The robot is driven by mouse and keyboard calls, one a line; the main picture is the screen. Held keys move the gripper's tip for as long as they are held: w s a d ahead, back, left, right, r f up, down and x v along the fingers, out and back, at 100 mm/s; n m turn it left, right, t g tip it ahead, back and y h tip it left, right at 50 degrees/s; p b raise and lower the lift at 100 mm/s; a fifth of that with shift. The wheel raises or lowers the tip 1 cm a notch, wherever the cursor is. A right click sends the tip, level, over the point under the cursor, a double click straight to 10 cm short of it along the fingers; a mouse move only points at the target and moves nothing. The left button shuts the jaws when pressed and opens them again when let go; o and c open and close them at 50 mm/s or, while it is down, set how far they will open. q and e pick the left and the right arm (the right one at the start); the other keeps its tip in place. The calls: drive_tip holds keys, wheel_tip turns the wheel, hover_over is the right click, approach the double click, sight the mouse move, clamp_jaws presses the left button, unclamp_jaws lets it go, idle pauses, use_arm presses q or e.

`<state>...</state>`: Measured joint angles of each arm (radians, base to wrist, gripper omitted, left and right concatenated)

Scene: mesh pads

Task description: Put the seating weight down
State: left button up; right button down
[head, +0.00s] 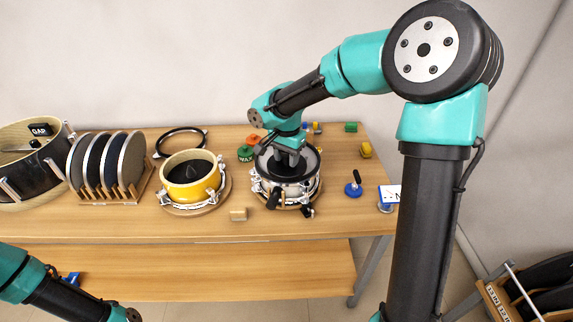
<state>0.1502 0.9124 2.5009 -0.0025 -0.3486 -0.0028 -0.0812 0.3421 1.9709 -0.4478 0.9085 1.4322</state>
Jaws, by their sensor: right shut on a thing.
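My right gripper (290,158) points down over the white drum (288,190) at the middle right of the table. It is shut on what looks like the seating weight, a dark round piece (309,165) at the drum's top. The fingers and wrist hide most of its middle. I cannot tell whether it touches the drum head or hangs just above it. My left arm shows at the bottom left, but its gripper is out of the picture.
A yellow drum (190,184) stands to the left, with a black hoop (181,142) behind it. Discs stand in a wooden rack (143,190). The table's front strip is mostly clear.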

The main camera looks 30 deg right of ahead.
drive_tip(key=w+d, duration=0.1)
drive_tip(key=w, duration=0.1)
drive_tip(key=w+d, duration=0.1)
drive_tip(key=w, duration=0.1)
drive_tip(key=w+d, duration=0.2)
drive_tip(key=w, duration=0.1)
drive_tip(key=shift+f, duration=0.25)
drive_tip(key=shift+w, duration=0.1)
drive_tip(key=shift+w+d+f, duration=0.1)
drive_tip(key=shift+w+d, duration=0.2)
drive_tip(key=shift+w, duration=0.05)
drive_tip(key=shift+f, duration=1.65)
drive_tip(key=shift+f, duration=0.1)
drive_tip(key=c, duration=0.6)
unclamp_jaws()
drive_tip(key=shift+s+f, duration=0.1)
drive_tip(key=shift+f, duration=0.1)
drive_tip(key=shift+c, duration=0.2)
drive_tip(key=shift+r, duration=0.15)
